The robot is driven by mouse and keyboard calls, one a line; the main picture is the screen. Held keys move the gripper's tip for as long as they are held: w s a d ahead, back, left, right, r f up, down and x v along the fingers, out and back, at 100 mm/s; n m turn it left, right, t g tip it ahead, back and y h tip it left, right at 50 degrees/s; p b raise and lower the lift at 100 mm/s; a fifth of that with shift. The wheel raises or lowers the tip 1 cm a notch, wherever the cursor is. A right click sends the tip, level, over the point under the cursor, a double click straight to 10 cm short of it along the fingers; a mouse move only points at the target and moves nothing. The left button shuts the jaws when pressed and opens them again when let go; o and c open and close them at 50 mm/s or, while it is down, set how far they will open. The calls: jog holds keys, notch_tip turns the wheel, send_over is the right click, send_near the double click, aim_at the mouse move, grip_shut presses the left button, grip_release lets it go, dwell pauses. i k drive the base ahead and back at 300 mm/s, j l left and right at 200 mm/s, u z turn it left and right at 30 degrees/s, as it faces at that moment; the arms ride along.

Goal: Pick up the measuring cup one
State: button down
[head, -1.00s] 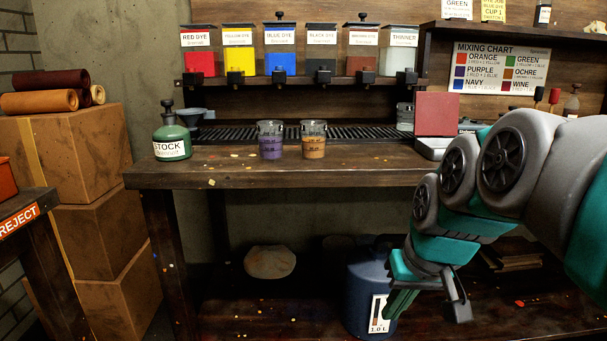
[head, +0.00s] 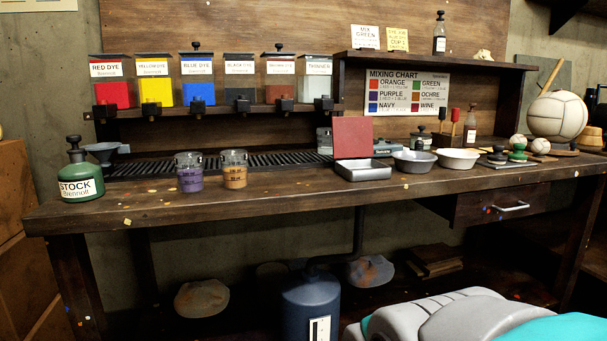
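Two clear measuring cups stand upright side by side on the wooden workbench (head: 330,208). The left cup (head: 189,172) holds purple liquid and the right cup (head: 234,169) holds orange liquid. Both carry small dark markings, too small for me to read, so I cannot tell which one is cup one. Only a grey and teal part of my arm shows, at the bottom right, below the bench top. My gripper is out of view.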

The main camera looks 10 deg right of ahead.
aim_at(324, 135)
jog(key=j+z, duration=1.05)
jog(key=j, duration=0.15)
